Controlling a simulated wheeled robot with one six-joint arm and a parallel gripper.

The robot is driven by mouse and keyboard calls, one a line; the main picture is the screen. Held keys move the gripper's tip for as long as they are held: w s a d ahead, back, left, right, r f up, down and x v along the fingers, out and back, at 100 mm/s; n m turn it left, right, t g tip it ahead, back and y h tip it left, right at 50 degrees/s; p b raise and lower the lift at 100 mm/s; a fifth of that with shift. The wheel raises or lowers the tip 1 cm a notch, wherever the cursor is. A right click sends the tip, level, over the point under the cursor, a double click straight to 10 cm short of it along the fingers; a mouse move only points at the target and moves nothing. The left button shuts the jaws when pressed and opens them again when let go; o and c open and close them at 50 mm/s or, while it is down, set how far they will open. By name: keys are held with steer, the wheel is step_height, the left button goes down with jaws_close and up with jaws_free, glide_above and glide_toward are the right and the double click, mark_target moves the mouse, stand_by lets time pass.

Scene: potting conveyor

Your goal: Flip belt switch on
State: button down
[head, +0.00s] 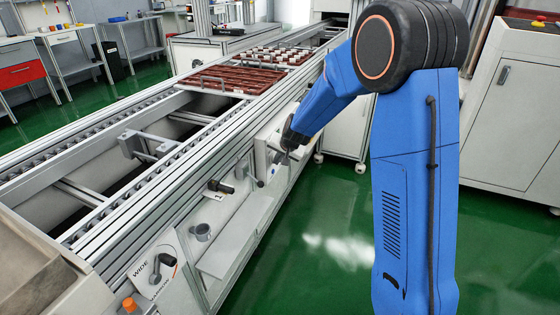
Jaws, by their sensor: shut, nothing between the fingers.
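My blue arm reaches down to the side of the conveyor (120,212). My gripper (280,157) is shut and empty at a white control box (261,150) on the conveyor's side. The gripper and wrist cover part of this box. I cannot make out the belt switch or its position here, nor whether the fingers touch anything. Closer to me, a black handle (220,187) sits on a small white plate on the same side.
A panel marked WIDE and NARROW (152,277) with a lever is at the near end. A grey cup-like part (202,232) sits by a side shelf (232,240). Brown trays (231,79) lie on the conveyor. Green floor (325,240) is clear right of it; a grey cabinet (515,110) stands farther right.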

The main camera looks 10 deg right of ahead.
steer(key=shift+a, duration=0.1)
steer(key=shift+w+a, duration=0.1)
stand_by(0.3)
steer(key=shift+r, duration=0.8)
